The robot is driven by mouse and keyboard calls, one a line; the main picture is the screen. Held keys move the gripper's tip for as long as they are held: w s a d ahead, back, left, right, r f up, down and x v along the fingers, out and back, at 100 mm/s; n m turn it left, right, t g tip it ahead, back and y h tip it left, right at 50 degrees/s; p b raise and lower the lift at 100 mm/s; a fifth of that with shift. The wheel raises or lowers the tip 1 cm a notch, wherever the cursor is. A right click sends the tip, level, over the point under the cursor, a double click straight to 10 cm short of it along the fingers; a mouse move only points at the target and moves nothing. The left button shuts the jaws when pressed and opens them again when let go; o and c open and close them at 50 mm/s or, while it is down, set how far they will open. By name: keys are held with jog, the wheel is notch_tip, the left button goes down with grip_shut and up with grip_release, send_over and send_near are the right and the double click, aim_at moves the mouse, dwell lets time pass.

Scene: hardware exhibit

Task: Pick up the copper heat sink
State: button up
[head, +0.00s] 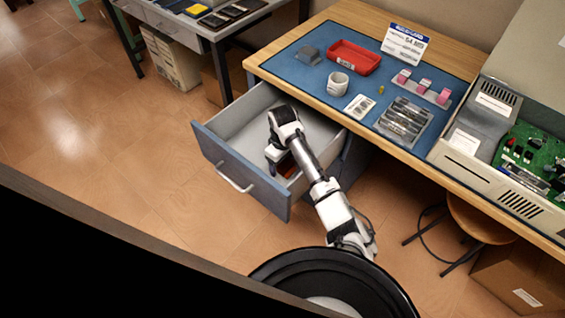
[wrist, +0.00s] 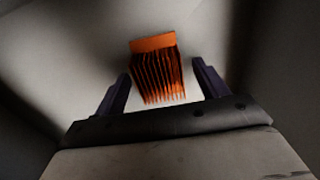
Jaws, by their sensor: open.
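The copper heat sink (wrist: 158,70) is an orange block with thin fins. In the wrist view it lies on the pale drawer floor, between and slightly beyond my two fingertips. My gripper (wrist: 160,80) is open, with a dark finger on each side of it and gaps on both sides. In the head view my gripper (head: 278,162) reaches down into the open drawer (head: 252,180). There the heat sink (head: 287,166) shows as a small brown-orange patch, partly hidden by my arm.
The drawer's walls stand close around my gripper. An open electronics chassis (head: 495,175) stands at right.

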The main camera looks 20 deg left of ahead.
jog(key=shift+f, duration=0.1)
jog(key=shift+c, duration=0.3)
jog(key=c, duration=0.8)
